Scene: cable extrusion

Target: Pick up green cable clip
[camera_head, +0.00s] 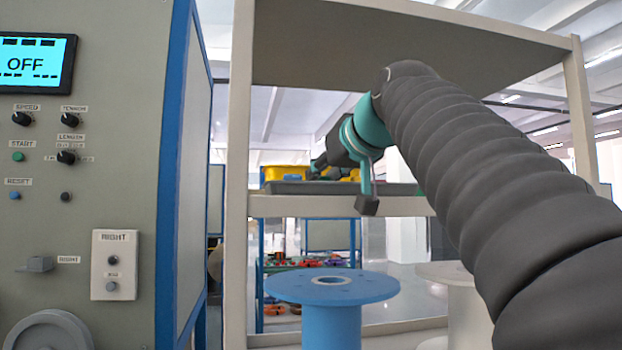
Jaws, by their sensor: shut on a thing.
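My gripper (318,167) is at the shelf, pointing left and slightly down at the yellow bin (286,172). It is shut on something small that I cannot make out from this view. I cannot make out the green cable clip; the gripper, the bin wall or my arm may hide it. The bin stands on a grey tray or mat (290,188) on the shelf board.
The shelf board (290,206) has a board above it (450,45) and a post at left (238,150). A grey machine (110,190) with an OFF screen stands left. A blue spool (333,288) and a pale spool (450,273) stand below.

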